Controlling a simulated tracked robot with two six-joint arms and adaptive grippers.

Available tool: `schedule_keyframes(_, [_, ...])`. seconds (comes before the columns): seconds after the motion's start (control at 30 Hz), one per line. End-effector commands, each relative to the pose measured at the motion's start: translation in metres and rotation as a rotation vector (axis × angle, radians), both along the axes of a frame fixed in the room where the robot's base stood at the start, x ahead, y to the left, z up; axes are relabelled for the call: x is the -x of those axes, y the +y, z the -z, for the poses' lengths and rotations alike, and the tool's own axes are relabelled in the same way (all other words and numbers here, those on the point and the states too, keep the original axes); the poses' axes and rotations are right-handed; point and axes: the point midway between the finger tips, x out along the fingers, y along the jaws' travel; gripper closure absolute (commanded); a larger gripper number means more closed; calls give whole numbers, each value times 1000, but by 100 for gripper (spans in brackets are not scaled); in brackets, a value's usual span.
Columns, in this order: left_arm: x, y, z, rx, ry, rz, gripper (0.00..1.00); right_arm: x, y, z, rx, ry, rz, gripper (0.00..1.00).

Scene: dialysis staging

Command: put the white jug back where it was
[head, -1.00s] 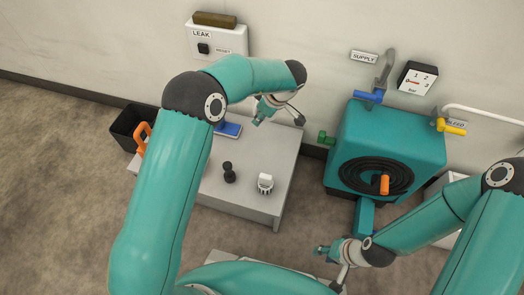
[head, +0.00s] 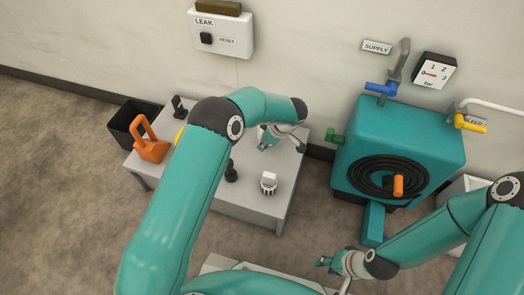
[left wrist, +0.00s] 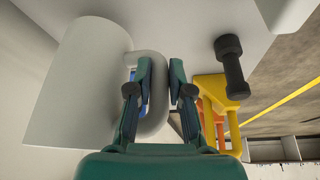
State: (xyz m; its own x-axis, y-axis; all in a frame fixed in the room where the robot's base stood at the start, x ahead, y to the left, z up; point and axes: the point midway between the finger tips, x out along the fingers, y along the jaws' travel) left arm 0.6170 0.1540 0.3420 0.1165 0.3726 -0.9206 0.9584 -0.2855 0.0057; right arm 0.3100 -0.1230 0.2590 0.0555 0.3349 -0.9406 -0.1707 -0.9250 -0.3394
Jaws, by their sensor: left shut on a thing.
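The white jug (left wrist: 75,95) fills the left of the left wrist view, its body beside my fingers. My left gripper (left wrist: 158,75) is shut on the jug's looped handle (left wrist: 157,112). In the head view my left gripper (head: 264,141) is over the back right part of the grey table (head: 240,205). Whether the jug touches the table is unclear. My right gripper (head: 325,262) is low in front of the teal machine, away from the table; its fingers are too small to read.
On the table stand a black dumbbell-shaped object (head: 231,173), a white-topped item (head: 268,182), an orange handled object (head: 151,147) and a partly hidden yellow object (head: 179,136). A black bin (head: 127,124) is left of it. The teal machine (head: 400,140) stands right.

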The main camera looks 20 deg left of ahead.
Motion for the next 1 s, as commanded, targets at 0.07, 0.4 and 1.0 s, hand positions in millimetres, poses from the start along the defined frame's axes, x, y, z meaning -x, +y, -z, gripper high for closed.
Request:
schedule_keyframes(0.07, [1, 0, 21, -1, 2, -1, 100, 0, 0, 12, 0, 0, 0, 63])
schedule_keyframes(0.4, [0, 1, 40, 0, 0, -1, 100, 0, 0, 19, 0, 0, 0, 63])
schedule_keyframes(1.0, [0, 1, 42, 0, 1, -1, 55, 0, 0, 19, 0, 0, 0, 63])
